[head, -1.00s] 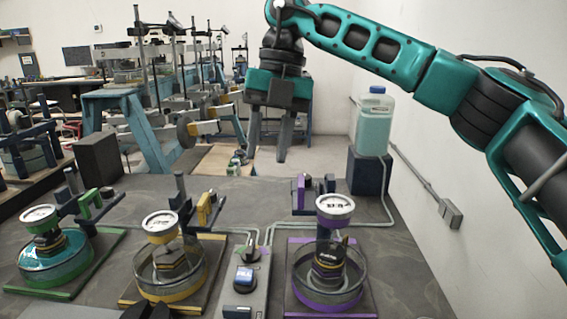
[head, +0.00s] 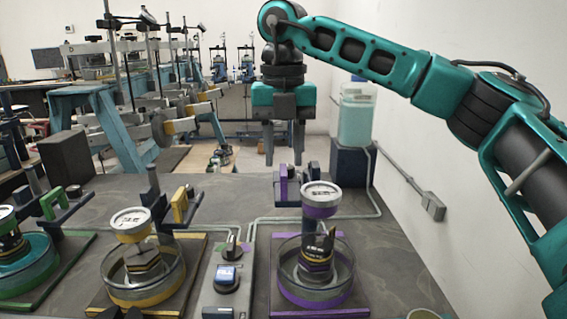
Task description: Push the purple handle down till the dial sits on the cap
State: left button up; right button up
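The purple handle (head: 283,184) stands upright at the back of the purple station, left of its dial. The white-faced dial (head: 321,193) with a purple rim is held above the dark banded cap (head: 316,257), with a gap between them. The cap stands inside a clear round dish (head: 285,276) on the purple-edged base. My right gripper (head: 284,156) points down, open and empty, with its two fingers apart. In the picture its tips are just above the purple handle; the exact distance is hard to tell.
A yellow station with its own handle (head: 180,206) and dial (head: 131,222) stands left, and a green-handled one (head: 52,203) farther left. A grey control box (head: 227,279) lies between. A jug (head: 356,120) on a dark block (head: 352,168) stands behind, right. The table's right side is mostly clear.

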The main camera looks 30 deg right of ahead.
jog(key=shift+f, duration=0.85)
jog(key=shift+c, duration=0.3)
grip_shut()
